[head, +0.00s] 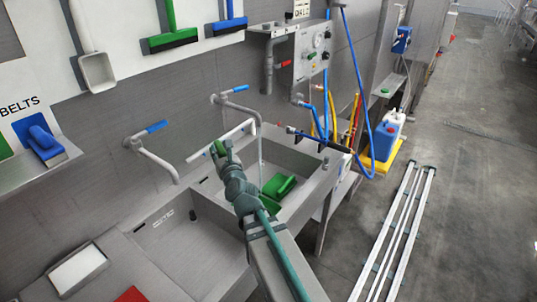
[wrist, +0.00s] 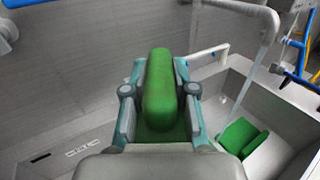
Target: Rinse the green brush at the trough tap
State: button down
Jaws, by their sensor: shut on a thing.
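My gripper (wrist: 158,92) is shut on a green brush (wrist: 162,88), its rounded back standing up between the fingers in the wrist view. In the head view, only a little of the held brush shows at the tip of my gripper (head: 222,150), above the trough (head: 325,160). The tap (head: 248,102) has a blue lever, and a thin stream of water (head: 260,142) falls from it. In the wrist view the stream (wrist: 245,82) falls to the right of the held brush, apart from it. The brush's underside is hidden.
Another green brush (head: 279,186) lies in the trough and shows at right in the wrist view (wrist: 243,138). A white bar (head: 205,150) runs behind my gripper. A second tap (head: 150,140) stands left. Blue hoses (head: 352,60) hang at right.

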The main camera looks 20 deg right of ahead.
jog(key=shift+w+d, duration=0.1)
jog(key=shift+d, duration=0.1)
jog(key=shift+w+d+b, duration=0.15)
jog(key=shift+d+b, duration=0.25)
jog(key=shift+b, duration=0.15)
jog(key=shift+a, duration=0.2)
jog(key=shift+s+a+p, duration=0.25)
jog(key=shift+a+p, duration=0.1)
jog(key=shift+p, duration=0.25)
jog(key=shift+w+d+b, duration=0.1)
jog(key=shift+d+b, duration=0.1)
jog(key=shift+b, duration=0.1)
jog(key=shift+w+d, duration=0.15)
jog(key=shift+d, duration=0.2)
jog(key=shift+a, duration=0.15)
jog(key=shift+s+a+p, duration=0.25)
jog(key=shift+a+p, duration=0.1)
jog(key=shift+a, duration=0.05)
